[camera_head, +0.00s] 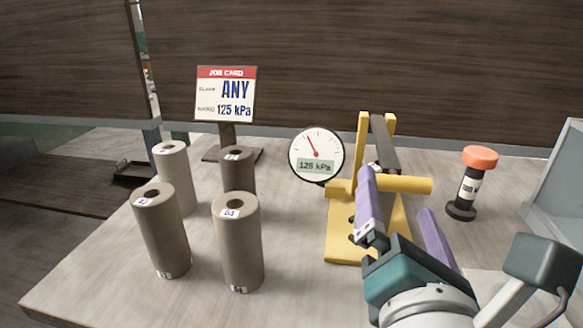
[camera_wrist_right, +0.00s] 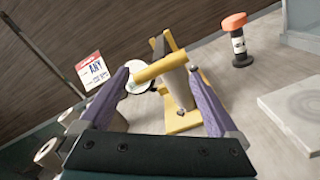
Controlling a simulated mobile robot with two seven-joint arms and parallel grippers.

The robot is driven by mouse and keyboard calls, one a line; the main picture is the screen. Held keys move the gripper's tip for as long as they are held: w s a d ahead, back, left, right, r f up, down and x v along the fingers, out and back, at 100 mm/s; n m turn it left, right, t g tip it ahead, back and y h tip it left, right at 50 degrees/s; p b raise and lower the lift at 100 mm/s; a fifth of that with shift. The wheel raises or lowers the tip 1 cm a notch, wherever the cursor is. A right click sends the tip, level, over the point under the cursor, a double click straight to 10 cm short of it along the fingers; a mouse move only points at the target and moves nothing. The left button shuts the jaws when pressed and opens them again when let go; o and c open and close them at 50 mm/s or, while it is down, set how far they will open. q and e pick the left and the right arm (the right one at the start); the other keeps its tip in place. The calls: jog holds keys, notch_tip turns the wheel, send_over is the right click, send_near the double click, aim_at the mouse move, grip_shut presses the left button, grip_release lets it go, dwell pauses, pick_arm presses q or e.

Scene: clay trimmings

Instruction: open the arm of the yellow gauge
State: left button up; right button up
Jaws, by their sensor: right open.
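The yellow gauge stands on the table right of centre in the head view, with a yellow base and upright posts (camera_head: 362,140). Its round white dial (camera_head: 316,154) reads 125 kPa. A yellow round bar (camera_head: 412,184) sticks out to the right; it also crosses the wrist view (camera_wrist_right: 156,67). A dark arm (camera_head: 384,147) leans between the posts. My right gripper (camera_head: 397,192) is open, its purple fingers spread about the bar; I cannot tell whether they touch it. In the wrist view a grey-tan piece (camera_wrist_right: 179,90) shows below the bar. My left gripper is not in view.
Several clay cylinders (camera_head: 238,242) stand on the left of the table (camera_head: 110,285). A job card (camera_head: 226,94) stands behind them. A black jar with an orange cap (camera_head: 480,158) stands right of the gauge. A pale slab (camera_wrist_right: 300,115) lies at the right in the wrist view.

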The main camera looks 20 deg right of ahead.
aim_at(393, 173)
jog(key=x, duration=0.9)
jog(key=shift+w+d+r, duration=0.1)
jog(key=shift+w+d, duration=0.15)
jog(key=shift+d, duration=0.1)
grip_shut()
dwell(0.4)
